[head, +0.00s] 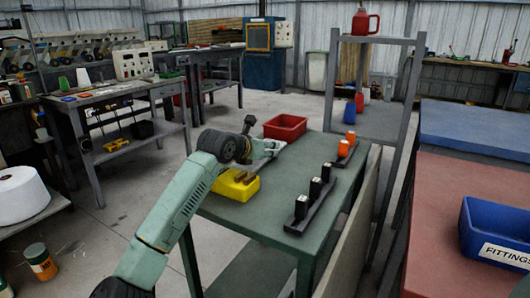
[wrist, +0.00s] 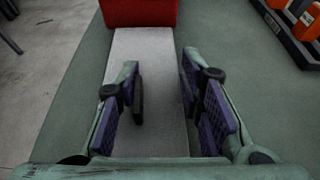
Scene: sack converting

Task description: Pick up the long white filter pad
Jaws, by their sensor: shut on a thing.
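The long white filter pad (wrist: 147,55) shows in the wrist view as a flat, pale grey-white strip. It runs from the red bin at the top down between my fingers. My gripper (wrist: 162,110) has one finger on each side of the strip's near part and is shut on it. The pad's near end is hidden behind the gripper's body. In the head view my gripper (head: 268,147) is low over the green table (head: 262,205).
The red bin (head: 285,127) stands just beyond my gripper. A yellow bin (head: 235,185) holding brown pieces is on the near left side. Black racks with dark (head: 308,205) and orange (head: 345,152) items stand to the right. The table's front middle is clear.

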